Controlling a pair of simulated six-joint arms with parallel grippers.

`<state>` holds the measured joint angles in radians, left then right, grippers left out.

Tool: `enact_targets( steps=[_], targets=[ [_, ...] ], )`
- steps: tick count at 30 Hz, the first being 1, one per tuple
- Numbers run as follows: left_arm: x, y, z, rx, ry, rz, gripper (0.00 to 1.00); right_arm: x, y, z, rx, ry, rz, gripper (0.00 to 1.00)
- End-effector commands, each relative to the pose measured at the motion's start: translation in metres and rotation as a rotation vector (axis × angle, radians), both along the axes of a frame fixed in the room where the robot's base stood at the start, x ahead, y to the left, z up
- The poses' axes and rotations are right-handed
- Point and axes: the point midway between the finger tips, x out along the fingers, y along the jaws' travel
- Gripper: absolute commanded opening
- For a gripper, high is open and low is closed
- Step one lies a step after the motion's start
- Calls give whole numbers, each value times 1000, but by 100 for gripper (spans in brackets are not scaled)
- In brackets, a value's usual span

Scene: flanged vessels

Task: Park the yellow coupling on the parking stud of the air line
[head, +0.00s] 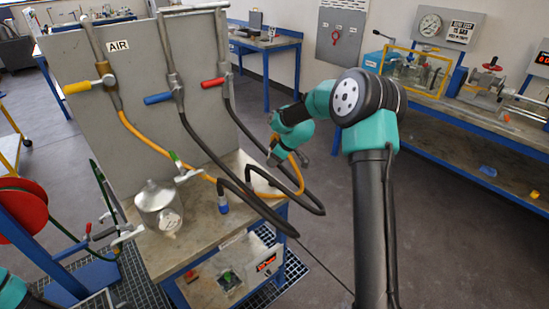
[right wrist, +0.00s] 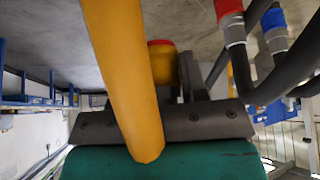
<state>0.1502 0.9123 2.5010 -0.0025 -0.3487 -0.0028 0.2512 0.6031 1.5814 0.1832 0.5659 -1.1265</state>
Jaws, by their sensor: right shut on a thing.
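My right gripper (head: 274,156) is above the right end of the bench, pointing down and left, shut on the yellow coupling. In the right wrist view the yellow coupling (right wrist: 164,66), with a red end, shows beyond the gripper body, partly hidden by its orange hose. The orange air hose (head: 143,138) runs from the yellow-handled valve under the AIR label (head: 118,46), sags over the bench and loops up to the gripper. I cannot make out the parking stud. A bit of my left arm shows at the bottom left; its gripper is out of view.
Blue-handled (head: 158,98) and red-handled (head: 213,83) valves feed dark hoses that sag beside the gripper. The floor on the right is clear.

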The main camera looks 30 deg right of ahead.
Motion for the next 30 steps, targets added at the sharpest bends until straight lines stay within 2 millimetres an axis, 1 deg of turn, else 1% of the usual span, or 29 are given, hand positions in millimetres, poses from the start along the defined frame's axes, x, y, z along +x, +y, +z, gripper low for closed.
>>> enact_targets(
  steps=[9, 14, 30],
  targets=[
    [0, 0, 0, 0, 0, 0, 52, 0, 0, 0, 1, -2, -1, 0],
    [0, 0, 0, 0, 0, 0, 52, 0, 0, -5, 1, -1, 0, 0],
    [0, 0, 0, 0, 0, 0, 52, 0, 0, -47, 1, 0, -1, 0]
  ],
)
